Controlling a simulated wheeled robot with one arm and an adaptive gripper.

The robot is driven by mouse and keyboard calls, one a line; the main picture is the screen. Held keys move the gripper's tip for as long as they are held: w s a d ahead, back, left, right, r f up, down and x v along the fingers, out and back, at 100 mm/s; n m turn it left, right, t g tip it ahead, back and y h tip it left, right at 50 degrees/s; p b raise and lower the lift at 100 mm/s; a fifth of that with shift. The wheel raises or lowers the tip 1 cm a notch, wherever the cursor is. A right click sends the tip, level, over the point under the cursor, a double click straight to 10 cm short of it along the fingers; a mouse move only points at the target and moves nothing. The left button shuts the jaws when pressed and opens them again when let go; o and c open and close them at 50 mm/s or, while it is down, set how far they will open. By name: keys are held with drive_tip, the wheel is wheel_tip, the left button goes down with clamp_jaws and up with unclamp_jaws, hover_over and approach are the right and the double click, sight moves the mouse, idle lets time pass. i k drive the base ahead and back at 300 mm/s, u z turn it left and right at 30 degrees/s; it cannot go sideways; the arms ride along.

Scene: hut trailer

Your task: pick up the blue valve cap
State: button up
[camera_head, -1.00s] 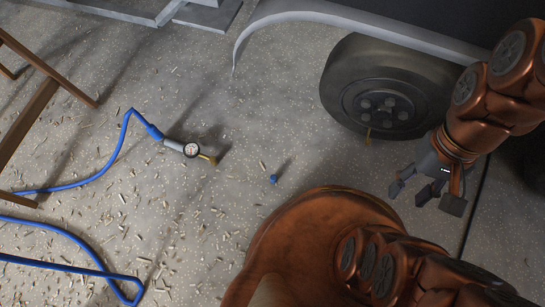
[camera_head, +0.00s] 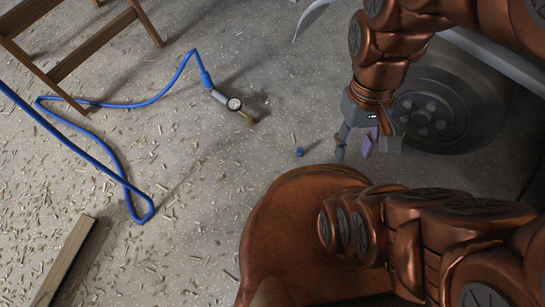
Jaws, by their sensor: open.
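The small blue valve cap (camera_head: 300,152) lies on the speckled floor, just beyond the rim of my copper-coloured base. My gripper (camera_head: 362,150) is to the right of the cap in the picture, above the floor and in front of the wheel. Its fingers are spread apart and point downward, with nothing between them. A gap shows between the cap and the nearest finger.
A trailer wheel (camera_head: 440,110) stands behind my gripper. Wooden legs (camera_head: 92,57) are at upper left, a plank (camera_head: 62,262) at lower left. Wood chips litter the floor.

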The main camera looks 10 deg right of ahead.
sight(300, 151)
drive_tip(key=u, duration=2.05)
drive_tip(key=k, duration=1)
drive_tip(key=u, duration=0.1)
